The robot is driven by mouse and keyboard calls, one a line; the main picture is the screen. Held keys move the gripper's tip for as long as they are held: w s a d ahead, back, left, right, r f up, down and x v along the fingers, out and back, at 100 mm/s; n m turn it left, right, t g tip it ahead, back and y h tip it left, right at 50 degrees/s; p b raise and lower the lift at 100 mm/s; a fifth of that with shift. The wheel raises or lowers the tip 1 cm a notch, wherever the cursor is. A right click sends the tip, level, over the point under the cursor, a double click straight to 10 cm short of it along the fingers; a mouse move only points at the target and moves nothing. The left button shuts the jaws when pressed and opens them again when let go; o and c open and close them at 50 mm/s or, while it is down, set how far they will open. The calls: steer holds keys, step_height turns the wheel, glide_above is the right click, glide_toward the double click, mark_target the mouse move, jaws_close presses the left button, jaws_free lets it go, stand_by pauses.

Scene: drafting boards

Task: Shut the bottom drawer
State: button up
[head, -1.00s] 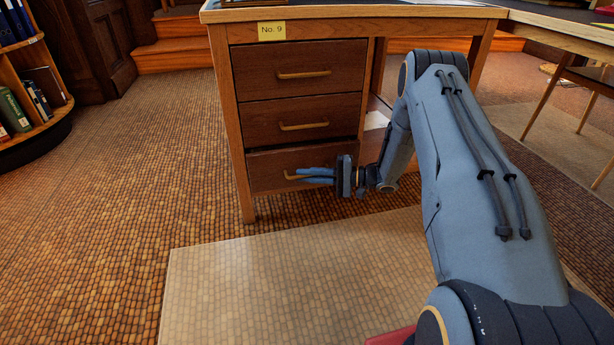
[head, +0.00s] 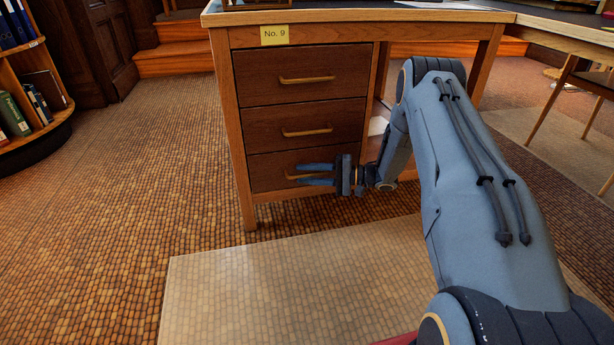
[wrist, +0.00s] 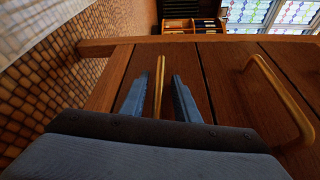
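The bottom drawer (head: 267,168) is the lowest of three brown wooden drawers in the desk, and its front looks about flush with the drawers above. Its brass bar handle (head: 291,177) shows at its left end in the head view. It also shows in the wrist view as an upright bar (wrist: 159,88). My gripper (head: 300,174) is open at the drawer front, its two blue fingers apart, one above and one below the handle. In the wrist view the handle lies between the fingers (wrist: 167,85), nearer the left one, with gaps visible on both sides.
The middle drawer (head: 260,122) and top drawer (head: 260,66) are shut, each with a protruding brass handle. A yellow "No. 9" label (head: 274,36) marks the desk. A desk leg (head: 232,150) stands just left of the drawers. The floor in front is clear.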

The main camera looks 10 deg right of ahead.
steer(key=p+v, duration=0.3)
steer(key=v, duration=0.4)
steer(key=shift+s+d, duration=0.2)
steer(key=shift+d, duration=0.1)
stand_by(0.4)
